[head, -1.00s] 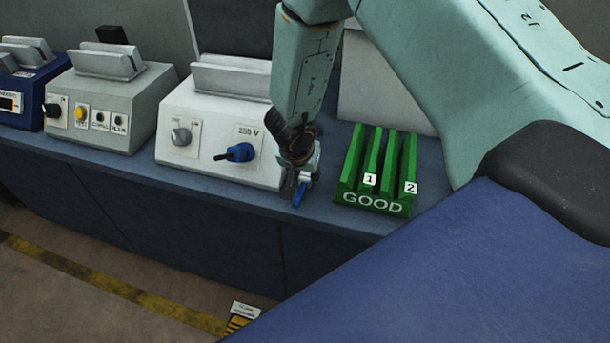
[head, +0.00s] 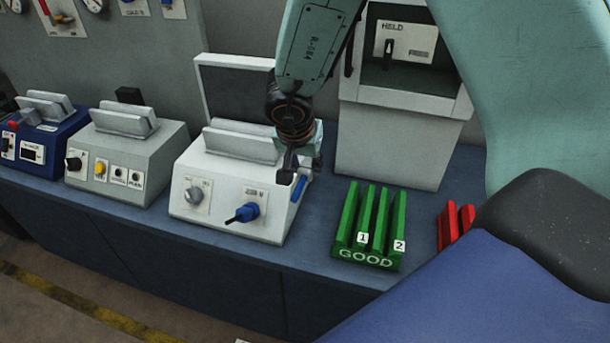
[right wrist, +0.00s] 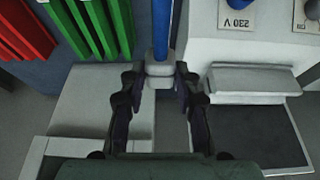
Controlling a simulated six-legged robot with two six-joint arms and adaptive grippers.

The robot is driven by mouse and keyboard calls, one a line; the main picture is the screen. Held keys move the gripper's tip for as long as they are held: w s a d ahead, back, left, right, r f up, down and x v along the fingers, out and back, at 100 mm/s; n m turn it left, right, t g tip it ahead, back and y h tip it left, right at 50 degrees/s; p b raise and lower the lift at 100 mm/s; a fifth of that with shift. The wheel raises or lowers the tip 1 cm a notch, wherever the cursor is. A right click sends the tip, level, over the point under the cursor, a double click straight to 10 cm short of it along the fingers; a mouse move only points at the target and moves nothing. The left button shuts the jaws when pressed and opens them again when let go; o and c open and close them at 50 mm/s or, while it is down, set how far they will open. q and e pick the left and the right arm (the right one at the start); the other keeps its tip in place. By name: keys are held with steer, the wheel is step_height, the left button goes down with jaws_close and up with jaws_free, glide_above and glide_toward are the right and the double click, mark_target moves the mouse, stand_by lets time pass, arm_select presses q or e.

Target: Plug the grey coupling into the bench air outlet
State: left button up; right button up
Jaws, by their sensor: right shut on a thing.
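My right gripper (head: 298,160) hangs above the bench, beside the right side of the white 230 V box. In the right wrist view my right gripper (right wrist: 160,85) is shut on the grey coupling (right wrist: 160,66), a pale block with a blue hose (right wrist: 162,28) running from it. The coupling is mostly hidden by the fingers in the head view, where the blue hose (head: 298,189) shows below them. I cannot pick out the bench air outlet for certain in either view. My left gripper is not in view.
The white box (head: 226,225) has a blue plug (head: 247,212) on its front. A green GOOD rack (head: 365,262) and a red rack (head: 446,226) stand to the right. A grey HELD cabinet (head: 388,150) stands behind. A grey box (head: 130,160) stands left.

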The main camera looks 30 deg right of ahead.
mark_target(305, 169)
step_height(305, 169, up, 3)
steer(key=shift+r, duration=0.1)
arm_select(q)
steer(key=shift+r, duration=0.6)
arm_select(e)
steer(key=shift+r, duration=0.6)
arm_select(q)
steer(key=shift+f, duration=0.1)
arm_select(e)
steer(key=shift+f, duration=0.1)
steer(key=shift+a+f+n, duration=0.15)
steer(key=shift+f+n, duration=0.15)
steer(key=shift+f, duration=0.05)
arm_select(q)
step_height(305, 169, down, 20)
steer(key=b, duration=1.9)
steer(key=shift+b, duration=0.4)
arm_select(e)
steer(key=s+a+f+n+y, duration=0.2)
steer(key=s+a+f+n, duration=0.2)
steer(key=f, duration=0.6)
steer(key=s+a+f+n+t+y, duration=0.1)
steer(key=s+a+f+n+y, duration=0.2)
steer(key=a+f+n, duration=0.5)
steer(key=s+f+n, duration=0.1)
steer(key=n, duration=0.2)
steer(key=shift+a+f+y, duration=0.15)
steer(key=shift+f+y, duration=0.15)
steer(key=shift+f, duration=0.05)
